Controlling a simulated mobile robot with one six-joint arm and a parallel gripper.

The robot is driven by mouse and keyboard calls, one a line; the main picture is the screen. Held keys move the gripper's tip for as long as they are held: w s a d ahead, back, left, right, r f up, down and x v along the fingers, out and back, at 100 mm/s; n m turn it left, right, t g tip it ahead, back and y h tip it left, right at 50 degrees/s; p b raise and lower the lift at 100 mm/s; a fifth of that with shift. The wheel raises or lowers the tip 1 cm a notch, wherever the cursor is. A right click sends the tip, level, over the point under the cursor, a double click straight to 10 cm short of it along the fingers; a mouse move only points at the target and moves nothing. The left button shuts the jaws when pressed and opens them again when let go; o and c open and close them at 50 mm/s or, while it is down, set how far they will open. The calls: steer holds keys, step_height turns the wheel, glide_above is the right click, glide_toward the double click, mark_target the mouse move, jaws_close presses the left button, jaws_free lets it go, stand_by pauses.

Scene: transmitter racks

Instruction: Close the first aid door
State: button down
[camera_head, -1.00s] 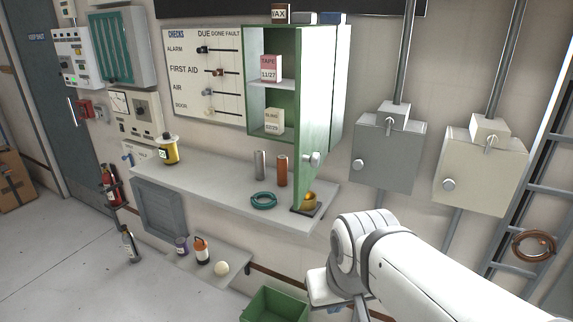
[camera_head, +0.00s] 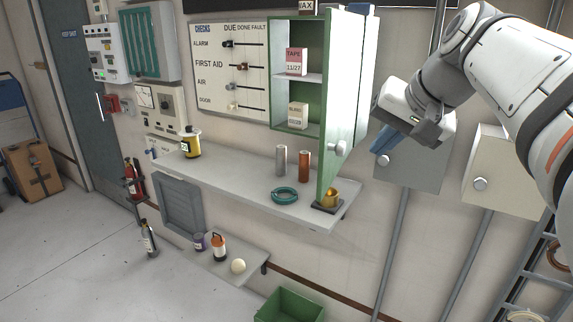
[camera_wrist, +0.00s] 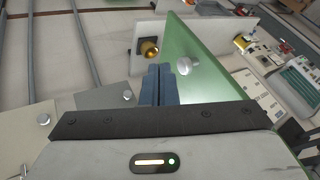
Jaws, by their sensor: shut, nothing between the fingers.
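The first aid door (camera_head: 345,85) is a green panel standing open, swung out from the green wall cabinet (camera_head: 274,75), so the shelves inside show. Its round pale knob (camera_head: 340,148) is low on the door and faces right; the knob also shows in the wrist view (camera_wrist: 184,66). My gripper (camera_head: 383,142) has blue fingers, shut and empty, to the right of the door and near knob height in the picture. In the wrist view the shut fingertips (camera_wrist: 160,72) appear just left of the knob, with a gap between them.
Below the door, the wall shelf (camera_head: 235,178) holds a gold item on a dark base (camera_head: 330,198), a teal ring (camera_head: 285,195) and two cylinders. A grey wall box (camera_head: 410,165) is behind my gripper. A green bin (camera_head: 290,305) is below.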

steer(key=p, duration=0.2)
glide_toward(325, 175)
step_height(325, 175, down, 4)
steer(key=w, duration=0.2)
steer(key=shift+w+a+p, duration=0.2)
steer(key=shift+a+p, duration=0.1)
steer(key=shift+a, duration=0.25)
steer(key=shift+w, duration=0.1)
